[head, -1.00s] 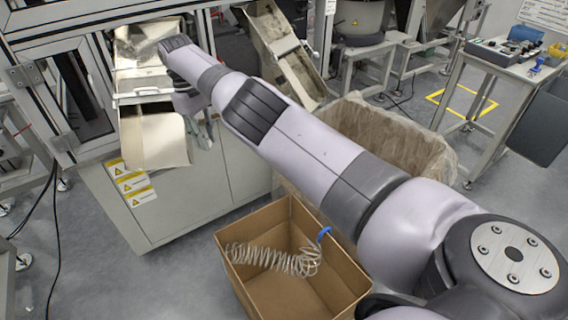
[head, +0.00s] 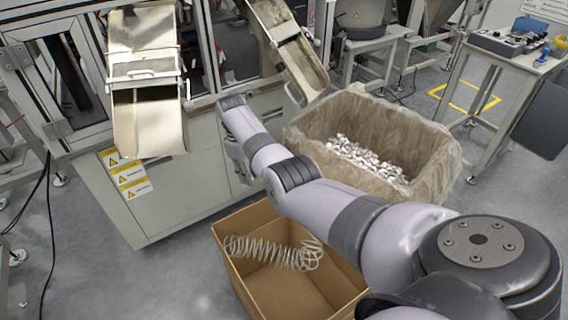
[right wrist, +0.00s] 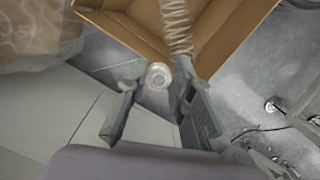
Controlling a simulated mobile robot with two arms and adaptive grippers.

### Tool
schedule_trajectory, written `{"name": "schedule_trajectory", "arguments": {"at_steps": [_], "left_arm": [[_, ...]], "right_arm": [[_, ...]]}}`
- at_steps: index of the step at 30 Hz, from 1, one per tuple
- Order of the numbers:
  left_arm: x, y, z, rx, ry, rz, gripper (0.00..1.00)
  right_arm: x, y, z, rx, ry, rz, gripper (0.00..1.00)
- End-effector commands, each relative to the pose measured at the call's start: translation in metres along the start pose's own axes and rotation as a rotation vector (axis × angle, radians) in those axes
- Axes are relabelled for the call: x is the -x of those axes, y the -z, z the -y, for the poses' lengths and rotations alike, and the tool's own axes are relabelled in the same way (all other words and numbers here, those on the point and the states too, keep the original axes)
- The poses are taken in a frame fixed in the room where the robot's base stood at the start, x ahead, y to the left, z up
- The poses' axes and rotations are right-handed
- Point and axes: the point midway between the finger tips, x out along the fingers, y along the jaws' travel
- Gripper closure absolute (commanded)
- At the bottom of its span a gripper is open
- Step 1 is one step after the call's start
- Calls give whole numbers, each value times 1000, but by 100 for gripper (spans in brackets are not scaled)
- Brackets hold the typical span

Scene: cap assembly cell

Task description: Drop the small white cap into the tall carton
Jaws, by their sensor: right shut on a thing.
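A small white round cap (right wrist: 158,76) shows between the fingertips of my right gripper (right wrist: 156,80) in the right wrist view; the gripper is shut on it. In the head view my right gripper (head: 240,168) hangs in front of the machine cabinet, beyond and to the left of the open brown carton (head: 262,290); the cap cannot be made out there. The carton also shows at the top of the right wrist view (right wrist: 232,38), beyond the fingertips. My right arm covers part of the carton's right side. My left gripper is not in view.
A lined bin (head: 425,160) with many small white pieces stands behind my right arm. A metal chute (head: 150,125) juts from the cabinet (head: 195,185) on the left. Grey floor (head: 160,275) is free left of the carton.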

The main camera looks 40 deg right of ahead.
Motion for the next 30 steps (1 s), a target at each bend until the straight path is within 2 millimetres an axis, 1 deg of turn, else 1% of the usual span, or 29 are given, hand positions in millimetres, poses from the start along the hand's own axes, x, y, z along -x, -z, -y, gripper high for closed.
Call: {"name": "schedule_trajectory", "arguments": {"at_steps": [1, 2, 3, 5, 6, 8, 9, 11, 12, 15, 18, 21, 26, 30], "left_arm": [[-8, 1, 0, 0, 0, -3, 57], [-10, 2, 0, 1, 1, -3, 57], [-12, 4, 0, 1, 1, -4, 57], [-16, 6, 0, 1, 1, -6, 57], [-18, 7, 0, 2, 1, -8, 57], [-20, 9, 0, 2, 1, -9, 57], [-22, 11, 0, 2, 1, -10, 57], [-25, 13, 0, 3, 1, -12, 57], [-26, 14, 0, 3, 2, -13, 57], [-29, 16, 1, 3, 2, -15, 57], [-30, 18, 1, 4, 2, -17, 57], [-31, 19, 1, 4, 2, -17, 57], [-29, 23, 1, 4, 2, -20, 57], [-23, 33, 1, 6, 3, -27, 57]], "right_arm": [[-36, -10, 0, 5, 4, 6, 85], [-51, -16, 0, 11, 3, 7, 85], [-71, -24, 0, 20, 2, 6, 85], [-101, -36, 1, 35, 0, 5, 85], [-121, -46, 2, 45, -1, 7, 85], [-150, -60, 5, 62, -4, 6, 85], [-169, -70, 9, 75, -5, 7, 85], [-196, -85, 14, 95, -9, 6, 85], [-212, -95, 19, 108, -10, 5, 85], [-247, -117, 29, 139, -16, 4, 85], [-271, -134, 37, 165, -21, 3, 85], [-286, -146, 44, 183, -25, 2, 85], [-295, -152, 47, 195, -29, 0, 85], [-299, -152, 47, 195, -28, 0, 85]]}}
